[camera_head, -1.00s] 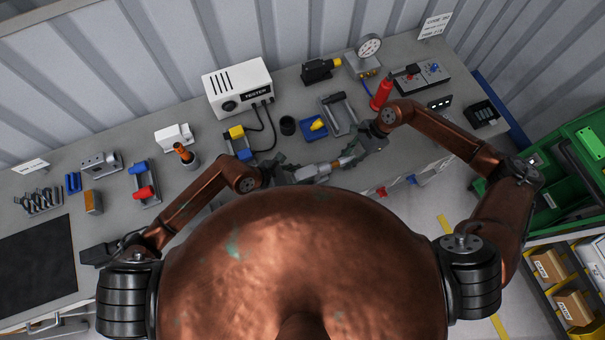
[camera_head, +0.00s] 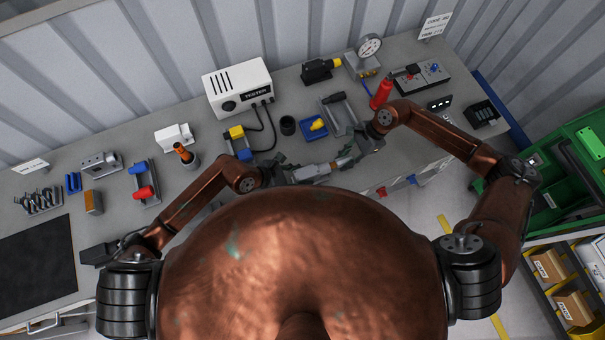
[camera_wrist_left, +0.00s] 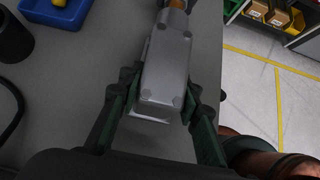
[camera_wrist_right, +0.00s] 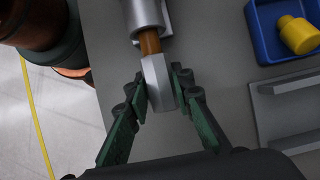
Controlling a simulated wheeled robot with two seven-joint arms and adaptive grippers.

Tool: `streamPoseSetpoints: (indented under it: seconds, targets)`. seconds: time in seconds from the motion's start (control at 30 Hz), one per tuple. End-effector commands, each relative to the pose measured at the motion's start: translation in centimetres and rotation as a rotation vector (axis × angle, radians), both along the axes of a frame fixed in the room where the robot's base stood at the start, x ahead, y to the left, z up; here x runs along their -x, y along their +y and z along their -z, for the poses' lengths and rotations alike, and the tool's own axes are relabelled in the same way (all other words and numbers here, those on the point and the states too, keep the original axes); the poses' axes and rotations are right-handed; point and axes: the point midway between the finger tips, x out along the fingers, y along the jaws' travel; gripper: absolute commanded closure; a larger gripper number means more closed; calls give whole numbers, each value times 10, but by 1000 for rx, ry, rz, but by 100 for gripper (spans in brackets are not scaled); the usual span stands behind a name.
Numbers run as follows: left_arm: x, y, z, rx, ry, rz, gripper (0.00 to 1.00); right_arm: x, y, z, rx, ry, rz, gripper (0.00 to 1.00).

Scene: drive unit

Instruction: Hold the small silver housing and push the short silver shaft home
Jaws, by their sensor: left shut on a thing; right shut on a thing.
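The small silver housing (camera_head: 312,172) is held level above the bench's front by my left gripper (camera_head: 284,175). In the left wrist view the grey block-shaped housing (camera_wrist_left: 167,65) lies between the fingers (camera_wrist_left: 155,112). My right gripper (camera_head: 358,155) is shut on the short silver shaft (camera_head: 342,163). In the right wrist view the fingers (camera_wrist_right: 157,90) grip the shaft's faceted silver end (camera_wrist_right: 158,78). A short orange-brown length of the shaft shows between that end and the housing's round collar (camera_wrist_right: 143,15). The shaft lines up with the collar; its tip is hidden, apparently inside.
Behind the grippers stand a blue tray with a yellow part (camera_head: 314,128), a grey bracket (camera_head: 339,115) and a black cup (camera_head: 288,126). A white tester (camera_head: 237,87) is at the back. A red bottle (camera_head: 381,95) stands near my right arm.

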Motion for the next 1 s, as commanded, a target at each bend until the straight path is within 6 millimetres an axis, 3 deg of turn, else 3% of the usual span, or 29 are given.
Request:
streamPoseSetpoints:
  seconds: [1.0]
  targets:
    - [0, 0, 1, -1, 0, 0, 96, 5, 14, 0, 0, 0, -1, 100]
